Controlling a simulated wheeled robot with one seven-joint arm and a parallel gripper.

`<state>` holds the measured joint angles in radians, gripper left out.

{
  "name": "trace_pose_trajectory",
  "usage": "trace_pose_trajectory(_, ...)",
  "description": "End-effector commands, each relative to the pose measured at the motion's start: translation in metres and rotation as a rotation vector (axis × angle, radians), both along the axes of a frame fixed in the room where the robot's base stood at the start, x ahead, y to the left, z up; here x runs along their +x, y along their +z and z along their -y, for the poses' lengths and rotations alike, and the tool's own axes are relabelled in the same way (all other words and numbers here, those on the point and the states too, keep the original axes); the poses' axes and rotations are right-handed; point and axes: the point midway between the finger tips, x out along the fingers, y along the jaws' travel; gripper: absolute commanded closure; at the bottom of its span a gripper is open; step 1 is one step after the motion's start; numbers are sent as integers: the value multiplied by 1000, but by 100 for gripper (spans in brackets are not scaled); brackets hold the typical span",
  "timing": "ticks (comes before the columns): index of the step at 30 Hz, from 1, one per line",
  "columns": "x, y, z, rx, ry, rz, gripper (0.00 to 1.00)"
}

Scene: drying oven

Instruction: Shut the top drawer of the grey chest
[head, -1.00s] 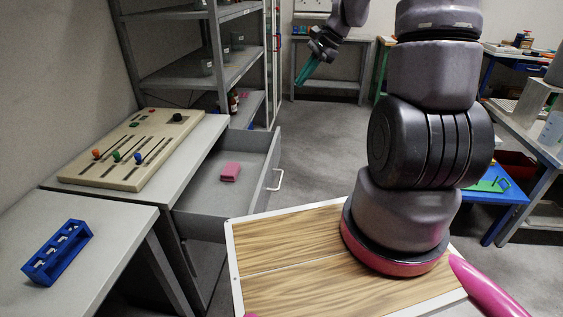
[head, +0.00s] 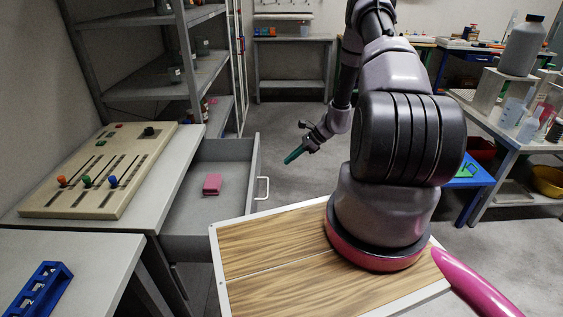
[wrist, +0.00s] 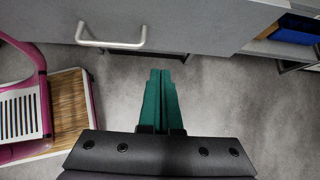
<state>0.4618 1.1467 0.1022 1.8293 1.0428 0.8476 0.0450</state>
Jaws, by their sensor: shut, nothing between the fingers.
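The top drawer (head: 207,222) of the grey chest (head: 183,150) stands pulled out, with a pink block (head: 212,184) lying inside it. Its pale bar handle (head: 262,188) is on the front panel, on the right side in the head view. My gripper (head: 287,160) is shut and empty, with green fingers, out in front of the drawer and apart from it. In the wrist view the shut fingers (wrist: 160,74) point toward the drawer front (wrist: 185,22). The handle (wrist: 110,44) is to their upper left there.
A control panel with coloured knobs (head: 100,170) lies on the chest top. A blue rack (head: 38,290) is on the table at lower left. Grey shelves (head: 150,85) stand behind the chest. Open floor (head: 300,118) lies beyond my gripper.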

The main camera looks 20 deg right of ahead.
Motion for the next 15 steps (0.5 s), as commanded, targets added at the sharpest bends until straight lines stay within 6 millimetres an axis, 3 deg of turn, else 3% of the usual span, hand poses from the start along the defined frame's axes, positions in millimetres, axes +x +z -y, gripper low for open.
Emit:
trace_pose_trajectory(12,18,-62,-60,1,4,-2,100)
trace_pose_trajectory(15,24,-59,-75,1,4,2,100)
